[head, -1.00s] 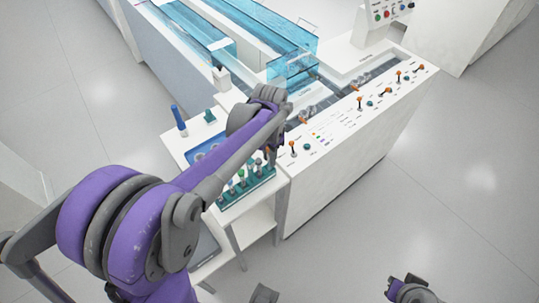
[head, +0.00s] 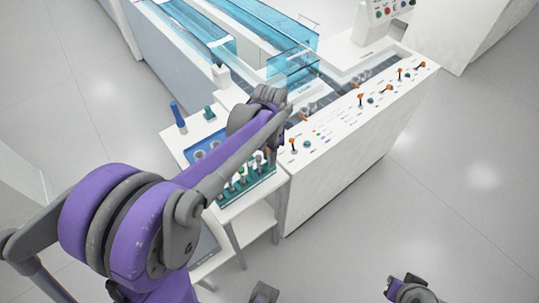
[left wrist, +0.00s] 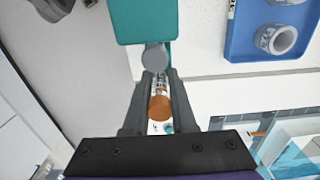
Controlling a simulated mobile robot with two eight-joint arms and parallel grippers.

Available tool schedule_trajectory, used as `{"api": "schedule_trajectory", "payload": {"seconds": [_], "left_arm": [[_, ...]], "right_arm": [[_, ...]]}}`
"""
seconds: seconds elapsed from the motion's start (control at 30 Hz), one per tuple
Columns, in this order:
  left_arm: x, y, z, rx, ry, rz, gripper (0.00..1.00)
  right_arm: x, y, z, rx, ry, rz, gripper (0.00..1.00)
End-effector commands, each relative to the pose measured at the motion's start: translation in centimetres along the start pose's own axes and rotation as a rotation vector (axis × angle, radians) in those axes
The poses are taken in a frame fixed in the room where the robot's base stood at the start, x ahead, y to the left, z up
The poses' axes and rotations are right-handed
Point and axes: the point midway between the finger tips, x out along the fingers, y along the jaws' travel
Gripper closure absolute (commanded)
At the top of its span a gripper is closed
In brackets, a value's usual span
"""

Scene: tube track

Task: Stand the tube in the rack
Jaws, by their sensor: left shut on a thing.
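My left gripper (left wrist: 160,105) is shut on an orange-capped tube (left wrist: 160,108), seen nearly end-on in the left wrist view with a labelled clear body below the cap. The teal rack (left wrist: 140,20) lies just beyond the fingertips. A grey cap (left wrist: 155,55) is at the rack's near edge. In the head view the rack (head: 226,203) stands on the side table with several capped tubes in it. My left gripper (head: 272,142) is above the rack's far right end, partly hidden by my arm. I cannot tell whether the held tube touches the rack.
A blue tray (left wrist: 235,40) with round grey holders lies beside the rack. A blue-handled tool (head: 178,115) and a small teal block (head: 209,114) stand behind it. The white track machine (head: 340,150) with orange levers is close on the right, with blue clear covers (head: 292,66) above.

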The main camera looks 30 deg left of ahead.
Motion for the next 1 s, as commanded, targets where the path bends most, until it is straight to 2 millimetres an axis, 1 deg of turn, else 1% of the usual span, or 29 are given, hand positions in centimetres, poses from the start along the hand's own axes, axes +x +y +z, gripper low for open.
{"api": "schedule_trajectory", "payload": {"seconds": [0.13, 0.17, 0.2, 0.33, 0.87, 1.0], "left_arm": [[-0.03, 0.00, -0.01, 0.000, 0.000, 0.000, 1.00], [-0.03, 0.00, 0.00, 0.000, 0.000, 0.000, 0.72], [-0.03, 0.00, 0.00, 0.000, 0.000, 0.000, 0.65], [-0.04, 0.00, 0.00, 0.000, 0.000, 0.000, 0.42], [-0.03, 0.00, 0.00, 0.000, 0.000, 0.000, 0.41], [-0.50, 0.00, 0.01, 0.000, 0.000, 0.000, 0.41]], "right_arm": [[-0.03, 0.00, -0.02, 0.000, 0.000, 0.000, 1.00], [-0.03, 0.00, -0.02, 0.000, 0.000, 0.000, 1.00], [-0.03, 0.00, -0.02, 0.000, 0.000, 0.000, 1.00], [-0.03, 0.00, -0.02, 0.000, 0.000, 0.000, 1.00], [-0.03, 0.00, -0.02, 0.000, 0.000, 0.000, 1.00], [-0.09, 0.00, -0.06, 0.000, 0.000, 0.000, 1.00]]}}
